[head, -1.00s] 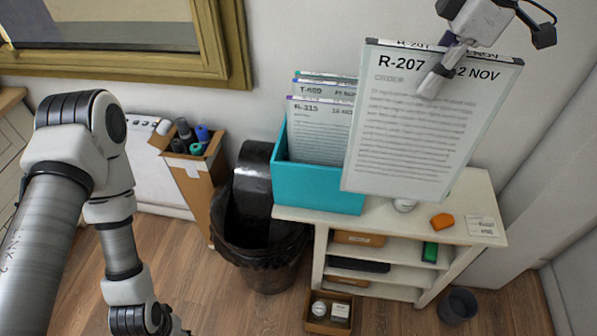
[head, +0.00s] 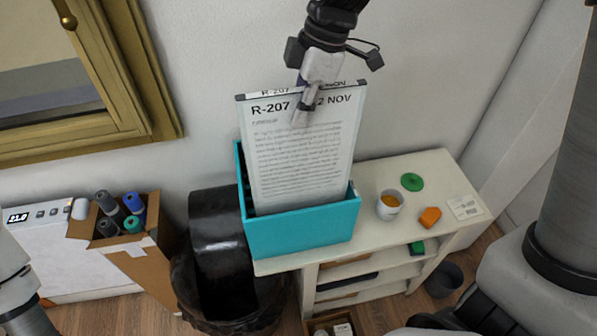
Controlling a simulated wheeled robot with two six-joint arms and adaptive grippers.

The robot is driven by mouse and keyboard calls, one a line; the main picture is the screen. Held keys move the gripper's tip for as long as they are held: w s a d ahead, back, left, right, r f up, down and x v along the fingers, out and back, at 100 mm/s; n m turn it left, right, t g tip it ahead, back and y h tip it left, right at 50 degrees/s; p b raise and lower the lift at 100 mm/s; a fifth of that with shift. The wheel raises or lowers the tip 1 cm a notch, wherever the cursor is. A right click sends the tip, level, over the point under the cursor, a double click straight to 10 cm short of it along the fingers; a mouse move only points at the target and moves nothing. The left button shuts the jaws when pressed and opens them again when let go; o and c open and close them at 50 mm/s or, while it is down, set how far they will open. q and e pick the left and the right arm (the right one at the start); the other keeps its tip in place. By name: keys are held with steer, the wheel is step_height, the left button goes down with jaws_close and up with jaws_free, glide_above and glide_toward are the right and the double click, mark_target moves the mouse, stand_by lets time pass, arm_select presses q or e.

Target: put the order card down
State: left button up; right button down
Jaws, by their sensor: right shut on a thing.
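The order card (head: 300,160) is a pale sheet in a clear sleeve marked R-207. It stands upright, its lower edge hidden behind the front wall of the teal box (head: 300,232). My right gripper (head: 303,112) is shut on the card's top edge. The other cards in the box are hidden behind this one. I cannot tell whether the card touches the box floor. My left arm (head: 22,290) shows at the lower left edge; its gripper is out of the picture.
The teal box stands on a white shelf unit (head: 425,180). A cup (head: 389,204), a green disc (head: 412,182), an orange block (head: 430,216) and a label (head: 464,207) lie to its right. A black bin (head: 215,300) and a cardboard box of rolls (head: 150,262) stand left.

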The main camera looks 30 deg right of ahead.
glide_above(298, 173)
steer(key=f, duration=0.7)
steer(key=shift+s+a+p, duration=0.1)
steer(key=shift+s+p, duration=0.2)
steer(key=shift+p, duration=0.1)
step_height(298, 173, down, 8)
steer(key=shift+w+r, duration=0.15)
steer(key=shift+r, duration=0.1)
steer(key=shift+f, duration=0.35)
steer(key=shift+w+f, duration=0.15)
steer(key=shift+w, duration=0.05)
steer(key=c, duration=1.2)
jaws_free()
arm_select(q)
steer(key=shift+s+a+r, duration=0.2)
steer(key=shift+a+r, duration=0.2)
steer(key=shift+r, duration=0.3)
arm_select(e)
steer(key=shift+o, duration=0.2)
steer(key=shift+s, duration=0.15)
